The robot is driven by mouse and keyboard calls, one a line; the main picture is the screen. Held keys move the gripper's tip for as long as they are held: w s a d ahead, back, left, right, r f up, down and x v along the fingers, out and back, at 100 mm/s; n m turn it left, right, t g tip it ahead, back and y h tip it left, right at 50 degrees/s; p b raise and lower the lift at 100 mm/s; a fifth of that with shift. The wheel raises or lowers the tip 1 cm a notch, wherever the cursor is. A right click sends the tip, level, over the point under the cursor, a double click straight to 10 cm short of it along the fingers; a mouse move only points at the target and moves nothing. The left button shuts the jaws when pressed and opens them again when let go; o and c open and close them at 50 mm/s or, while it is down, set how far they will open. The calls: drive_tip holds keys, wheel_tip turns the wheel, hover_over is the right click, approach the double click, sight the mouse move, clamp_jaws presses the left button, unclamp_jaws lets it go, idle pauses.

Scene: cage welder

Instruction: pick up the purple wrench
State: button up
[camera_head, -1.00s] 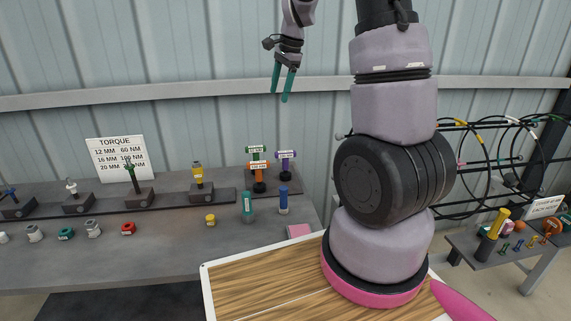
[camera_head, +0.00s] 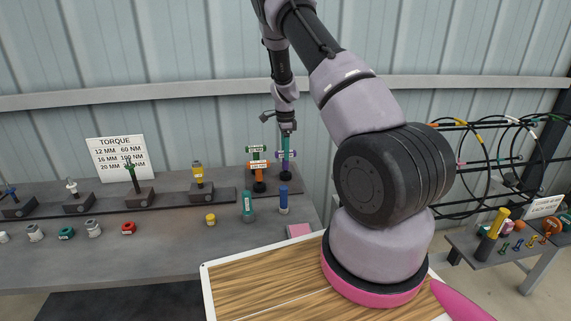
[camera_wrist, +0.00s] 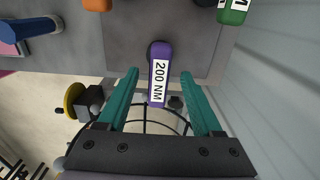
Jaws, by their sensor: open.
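The purple wrench (camera_wrist: 160,62), labelled 200 NM, stands at the back right of the grey bench. In the wrist view it lies between the two teal fingers of my gripper (camera_wrist: 160,75), with a gap visible on each side. The fingers are open and hold nothing. In the head view my gripper (camera_head: 287,152) points down at the head of the purple wrench (camera_head: 293,155) and partly covers it.
An orange wrench (camera_head: 259,166) and a green wrench (camera_head: 255,149) stand close to the left. A teal socket tool (camera_head: 247,204) and a blue one (camera_head: 283,201) stand in front. The corrugated wall (camera_wrist: 270,75) rises close behind.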

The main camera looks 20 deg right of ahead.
sight(286, 165)
wheel_tip(286, 165, down, 5)
drive_tip(key=shift+f, duration=0.2)
clamp_jaws()
